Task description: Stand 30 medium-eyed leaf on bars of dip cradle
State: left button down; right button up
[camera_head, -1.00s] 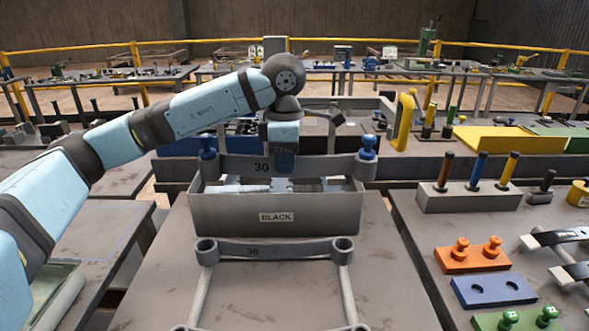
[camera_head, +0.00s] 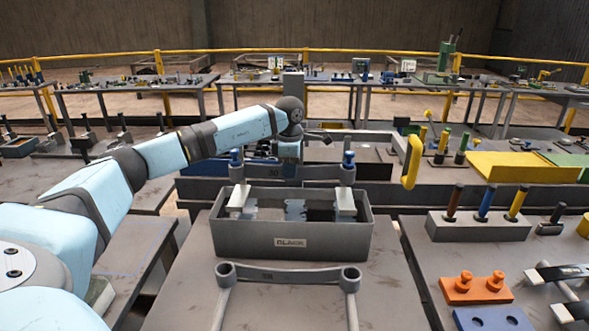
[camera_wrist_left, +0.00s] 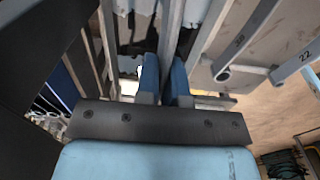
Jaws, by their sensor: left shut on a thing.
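The 30 leaf (camera_head: 268,173) is a grey bar with an eye at each end, and a blue pin stands at each eye. My left gripper (camera_head: 289,172) is shut on its middle and holds it level over the back part of the dip cradle (camera_head: 225,236), a grey open trough marked BLACK. Two pale bars (camera_head: 345,203) show inside the trough, below the leaf's ends. I cannot tell whether the leaf touches them. In the left wrist view the blue fingers (camera_wrist_left: 166,85) close on a grey strip. My right gripper is not in view.
Another leaf (camera_head: 287,275) on rods stands in front of the trough. To the right are a block with coloured pins (camera_head: 475,226), an orange plate (camera_head: 472,290) and a yellow handle (camera_head: 411,162). Bench surface left of the trough is clear.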

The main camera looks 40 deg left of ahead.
aim_at(290, 180)
pick_arm(q)
jog(key=shift+r, duration=0.15)
jog(key=shift+f+b, duration=0.75)
jog(key=shift+f, duration=1.7)
